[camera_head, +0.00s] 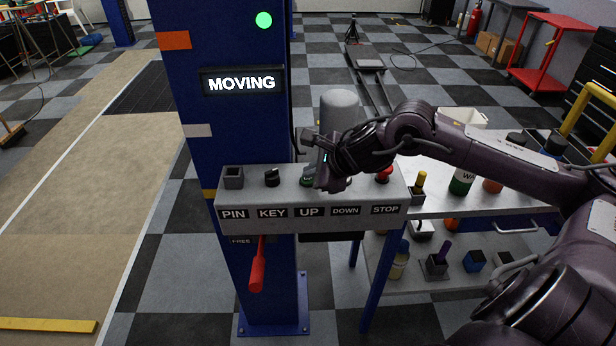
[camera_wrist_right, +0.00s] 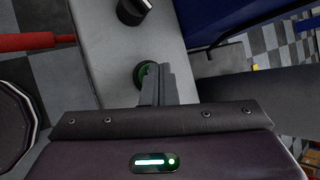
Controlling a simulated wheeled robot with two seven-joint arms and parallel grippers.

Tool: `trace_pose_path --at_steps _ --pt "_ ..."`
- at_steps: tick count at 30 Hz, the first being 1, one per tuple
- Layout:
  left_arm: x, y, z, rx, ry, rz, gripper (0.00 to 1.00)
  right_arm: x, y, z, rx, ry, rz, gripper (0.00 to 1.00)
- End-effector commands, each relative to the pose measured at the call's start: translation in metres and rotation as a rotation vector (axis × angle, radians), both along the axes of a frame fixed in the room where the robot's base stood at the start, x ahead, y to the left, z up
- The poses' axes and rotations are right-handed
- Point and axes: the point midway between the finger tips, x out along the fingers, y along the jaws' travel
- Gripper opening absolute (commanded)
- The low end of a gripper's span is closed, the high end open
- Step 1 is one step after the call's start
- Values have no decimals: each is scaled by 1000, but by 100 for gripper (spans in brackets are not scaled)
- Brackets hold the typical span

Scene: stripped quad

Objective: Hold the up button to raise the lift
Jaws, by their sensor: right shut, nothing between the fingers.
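The grey control box (camera_head: 290,223) on the blue lift post (camera_head: 225,130) carries the labels PIN, KEY, UP, DOWN and STOP. The green UP button (camera_head: 306,180) is partly covered by my right gripper (camera_head: 320,183). In the right wrist view, the shut, empty fingers (camera_wrist_right: 168,84) overlap the green button (camera_wrist_right: 144,74) and appear to be against it. The display (camera_head: 242,83) above reads MOVING, and a green lamp (camera_head: 264,20) glows. The DOWN button is hidden behind the gripper. My left gripper is out of view.
A black key switch (camera_head: 271,177) sits left of UP, and a red STOP button (camera_head: 384,173) sits to the right. A red handle (camera_head: 257,270) hangs below the box. A grey cart (camera_head: 430,205) with bottles stands at right.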

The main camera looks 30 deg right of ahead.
Motion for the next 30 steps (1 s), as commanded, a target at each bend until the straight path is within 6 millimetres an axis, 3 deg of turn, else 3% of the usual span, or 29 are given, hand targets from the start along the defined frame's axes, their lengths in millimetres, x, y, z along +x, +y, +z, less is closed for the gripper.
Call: trace_pose_path --at_steps 6,19,30 --pt "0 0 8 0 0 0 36 0 0 13 -1 0 1 0" --pt "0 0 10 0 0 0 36 0 0 18 0 -2 1 0" --pt "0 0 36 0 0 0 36 1 0 54 -1 -3 0 0"
